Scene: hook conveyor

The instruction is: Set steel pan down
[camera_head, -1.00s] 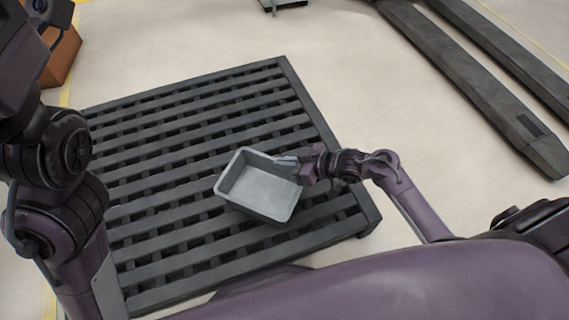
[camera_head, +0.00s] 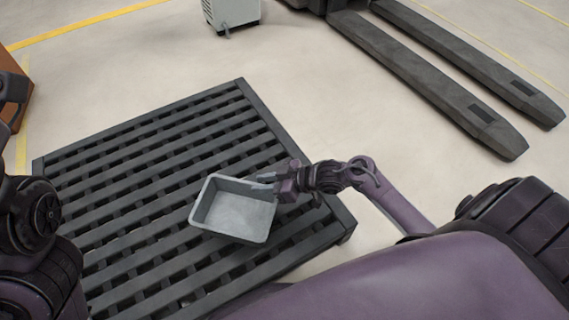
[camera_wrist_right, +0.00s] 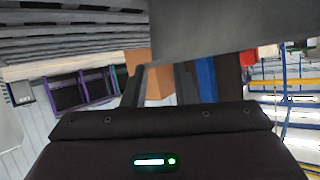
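The steel pan (camera_head: 240,213) is a grey, open rectangular tray. In the head view it shows over the right part of the dark slatted pallet (camera_head: 242,92), open side up and empty. I cannot tell whether its base touches the slats. My right gripper (camera_head: 264,181) is at the pan's right rim, with its fingers closed on that edge. In the right wrist view, a grey surface of the pan (camera_wrist_right: 230,30) fills the upper right, near a dark finger. My left arm shows at the left edge of the head view, but its gripper is not visible.
Two dark forks (camera_head: 440,85) lie on the floor at the upper right. A white-grey box-shaped unit (camera_head: 232,12) stands at the top, and an orange-brown box (camera_head: 14,105) at the left edge. The pallet's left and far slats are bare.

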